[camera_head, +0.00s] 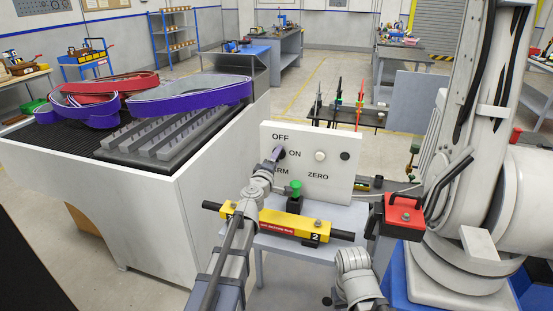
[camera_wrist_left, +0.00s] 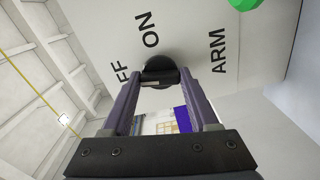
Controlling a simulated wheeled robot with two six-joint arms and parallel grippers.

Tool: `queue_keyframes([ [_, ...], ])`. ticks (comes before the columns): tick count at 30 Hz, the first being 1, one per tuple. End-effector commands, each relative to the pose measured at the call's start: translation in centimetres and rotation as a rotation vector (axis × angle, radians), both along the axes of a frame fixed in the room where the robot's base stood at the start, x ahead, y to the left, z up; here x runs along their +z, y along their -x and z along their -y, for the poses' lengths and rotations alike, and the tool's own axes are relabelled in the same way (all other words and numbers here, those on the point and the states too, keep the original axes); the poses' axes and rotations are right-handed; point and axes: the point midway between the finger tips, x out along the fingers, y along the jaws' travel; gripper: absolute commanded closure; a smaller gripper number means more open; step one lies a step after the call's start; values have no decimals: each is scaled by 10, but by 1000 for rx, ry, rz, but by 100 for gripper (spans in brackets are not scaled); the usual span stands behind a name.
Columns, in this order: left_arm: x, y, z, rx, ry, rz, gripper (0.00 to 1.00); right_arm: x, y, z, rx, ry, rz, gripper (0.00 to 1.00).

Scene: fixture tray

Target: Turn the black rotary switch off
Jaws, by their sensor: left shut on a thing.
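The black rotary switch (camera_wrist_left: 160,72) is a round black knob on the white panel (camera_head: 335,180), with OFF, ON and ARM printed around it. My right gripper is not in view.
A white knob (camera_head: 320,156) and a dark round part (camera_head: 345,156) sit right of the switch. Below are a green button (camera_head: 295,188) and a yellow bar (camera_head: 283,222) with black ends. A red block (camera_head: 404,210) stands at right, a large white bin (camera_head: 150,205) at left.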

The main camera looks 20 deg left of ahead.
Motion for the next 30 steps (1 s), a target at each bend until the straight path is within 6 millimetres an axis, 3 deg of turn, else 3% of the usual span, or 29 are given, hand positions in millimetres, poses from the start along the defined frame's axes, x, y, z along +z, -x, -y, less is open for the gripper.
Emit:
queue_keyframes([
  [12,0,1,0,1,179,-6,96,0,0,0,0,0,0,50],
  [29,0,1,0,1,208,-7,96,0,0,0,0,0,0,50],
  [30,0,1,0,1,208,-7,39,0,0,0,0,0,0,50],
])
